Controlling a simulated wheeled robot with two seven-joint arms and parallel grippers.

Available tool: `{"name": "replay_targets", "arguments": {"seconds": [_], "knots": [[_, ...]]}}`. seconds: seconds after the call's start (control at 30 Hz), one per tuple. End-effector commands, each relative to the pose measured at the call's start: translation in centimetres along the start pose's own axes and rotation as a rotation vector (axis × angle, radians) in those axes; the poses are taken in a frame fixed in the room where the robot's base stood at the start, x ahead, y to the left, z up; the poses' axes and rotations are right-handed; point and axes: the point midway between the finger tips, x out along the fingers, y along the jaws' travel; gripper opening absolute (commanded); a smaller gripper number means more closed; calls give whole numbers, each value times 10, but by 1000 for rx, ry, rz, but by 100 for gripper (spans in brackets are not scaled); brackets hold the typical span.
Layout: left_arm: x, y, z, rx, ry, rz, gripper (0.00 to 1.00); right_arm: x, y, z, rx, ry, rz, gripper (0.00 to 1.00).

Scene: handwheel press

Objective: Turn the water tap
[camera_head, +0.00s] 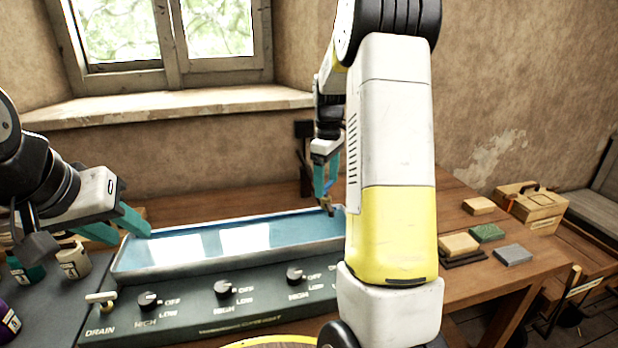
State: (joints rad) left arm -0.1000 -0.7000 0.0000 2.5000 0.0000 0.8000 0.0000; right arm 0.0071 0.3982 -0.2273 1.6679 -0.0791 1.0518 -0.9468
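A long basin of blue water (235,240) with a grey rim stands on the table. No water tap can be made out for certain; a dark fitting (303,130) at the back wall is partly hidden behind my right arm. A small pale drain handle (101,297) sits at the left of the basin's front panel. My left gripper (134,236) is open, its teal fingers apart beside the basin's left end. My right gripper (326,205) points down over the basin's back right part, close to a small brownish piece; whether it grips this is unclear.
The front panel carries several black knobs (223,289). Cups (73,260) stand at the left. Blocks (459,244), a green sponge-like block (487,233) and a wooden box (532,205) lie at the right. My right arm covers the basin's right end.

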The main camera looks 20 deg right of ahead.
Motion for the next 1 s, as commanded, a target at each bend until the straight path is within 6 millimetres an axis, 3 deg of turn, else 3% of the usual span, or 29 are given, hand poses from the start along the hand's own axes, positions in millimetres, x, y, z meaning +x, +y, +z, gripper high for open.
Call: {"name": "replay_targets", "arguments": {"seconds": [0.03, 0.23, 0.57, 1.0], "knots": [[0, 0, 0, 0, 0, 0, 36, 0, 0, 0, 0, 0, 0, 62], [0, 0, 0, 0, 0, 0, 36, 0, 0, 0, 0, 0, 0, 23], [0, 0, 0, 0, 0, 0, 36, 0, 0, 0, 53, 0, 1, 23], [0, 0, 0, 0, 0, 0, 36, -1, 0, 0, 381, 0, 1, 23]]}}
